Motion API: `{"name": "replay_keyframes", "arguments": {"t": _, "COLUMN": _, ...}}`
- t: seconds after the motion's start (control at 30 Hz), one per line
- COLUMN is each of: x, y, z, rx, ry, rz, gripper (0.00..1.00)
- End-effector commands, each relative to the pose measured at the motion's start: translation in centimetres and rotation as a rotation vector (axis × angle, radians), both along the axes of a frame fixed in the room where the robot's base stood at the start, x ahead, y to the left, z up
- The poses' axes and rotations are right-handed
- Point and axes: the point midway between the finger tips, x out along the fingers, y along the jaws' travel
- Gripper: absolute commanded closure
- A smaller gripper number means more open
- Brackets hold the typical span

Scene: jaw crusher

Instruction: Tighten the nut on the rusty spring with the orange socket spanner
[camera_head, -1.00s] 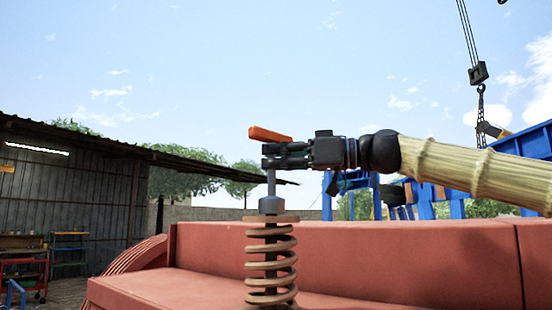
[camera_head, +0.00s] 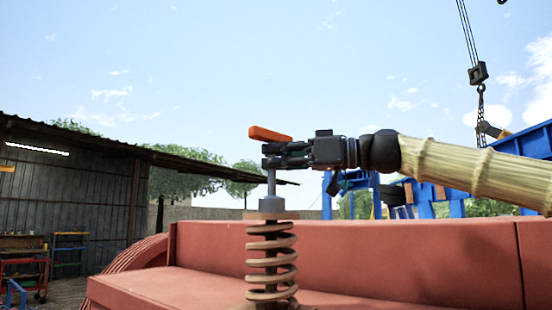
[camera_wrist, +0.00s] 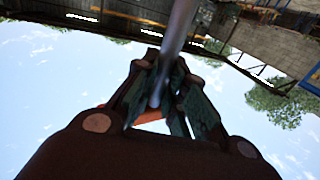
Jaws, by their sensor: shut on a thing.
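The socket spanner has an orange handle (camera_head: 270,134) and a thin grey shaft (camera_head: 271,184). My gripper (camera_head: 274,156) is shut on the spanner at the top of the shaft, just under the handle. The shaft stands upright, and its grey socket end (camera_head: 271,204) meets the plate (camera_head: 271,214) on top of the rusty spring (camera_head: 271,255). The nut cannot be told apart there; the socket seems to cover it. In the wrist view, the shaft (camera_wrist: 179,38) runs between the fingers, with a bit of orange (camera_wrist: 154,126) behind them.
A red machine body (camera_head: 370,262) stands close behind and beside the spring. A dark metal shed (camera_head: 80,190) is at the left, with blue steelwork (camera_head: 440,200) and a hanging crane hook (camera_head: 480,105) at the right. Open air surrounds my gripper.

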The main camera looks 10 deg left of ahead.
Motion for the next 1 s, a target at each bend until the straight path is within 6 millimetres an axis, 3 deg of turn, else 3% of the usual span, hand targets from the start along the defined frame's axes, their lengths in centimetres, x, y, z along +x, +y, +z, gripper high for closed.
{"name": "replay_keyframes", "arguments": {"t": 1.0, "x": -0.04, "y": 0.02, "z": -0.14, "rx": -0.001, "ry": -0.001, "rz": -0.112, "gripper": 1.00}}
